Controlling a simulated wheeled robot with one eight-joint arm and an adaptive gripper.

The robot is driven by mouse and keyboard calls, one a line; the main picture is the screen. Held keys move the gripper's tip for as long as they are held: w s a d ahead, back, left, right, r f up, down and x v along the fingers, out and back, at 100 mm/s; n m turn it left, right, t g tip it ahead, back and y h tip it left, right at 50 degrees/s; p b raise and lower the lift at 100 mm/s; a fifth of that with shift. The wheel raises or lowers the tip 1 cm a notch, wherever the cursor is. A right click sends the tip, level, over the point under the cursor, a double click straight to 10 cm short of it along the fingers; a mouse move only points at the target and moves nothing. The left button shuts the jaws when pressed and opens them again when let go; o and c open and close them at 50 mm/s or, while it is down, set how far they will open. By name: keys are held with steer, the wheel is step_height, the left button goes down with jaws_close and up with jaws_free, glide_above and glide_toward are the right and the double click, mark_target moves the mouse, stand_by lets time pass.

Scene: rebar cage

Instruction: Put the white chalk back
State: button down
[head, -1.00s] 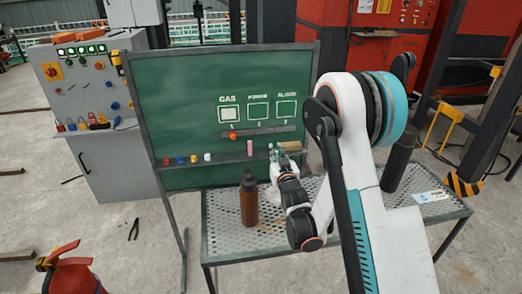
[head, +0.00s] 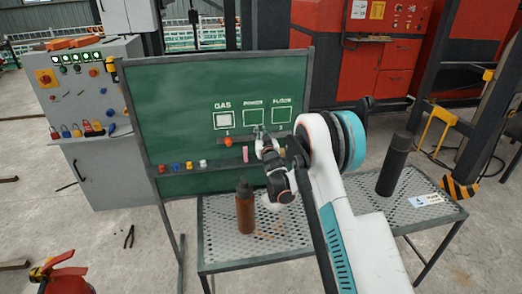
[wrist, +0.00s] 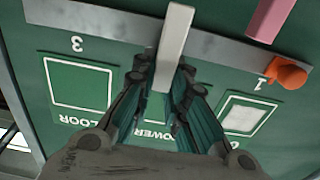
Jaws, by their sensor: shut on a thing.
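My gripper (wrist: 167,80) is shut on the white chalk (wrist: 172,42), a pale stick that protrudes beyond the fingertips in the wrist view. In the head view my gripper (head: 262,140) is in front of the green board (head: 180,105), below the middle framed square and above the ledge level. The chalk is too small there to tell from the fingers. The board's grey ledge (head: 220,163) runs along its lower part. A pink chalk (head: 245,154) stands on the ledge left of my gripper; it also shows in the wrist view (wrist: 275,18).
An orange slider knob (head: 227,142) sits on a rail above the ledge. Several small coloured pieces (head: 187,165) line the ledge's left part. A brown bottle (head: 245,208) and a dark cylinder (head: 394,163) stand on the perforated table (head: 215,240). My arm hides the ledge's right end.

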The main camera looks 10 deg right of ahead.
step_height(320, 180, down, 7)
steer(key=b, duration=0.3)
steer(key=shift+w+r, duration=0.1)
steer(key=shift+r, duration=0.1)
steer(key=shift+r, duration=0.1)
steer(key=c, duration=1.6)
jaws_free()
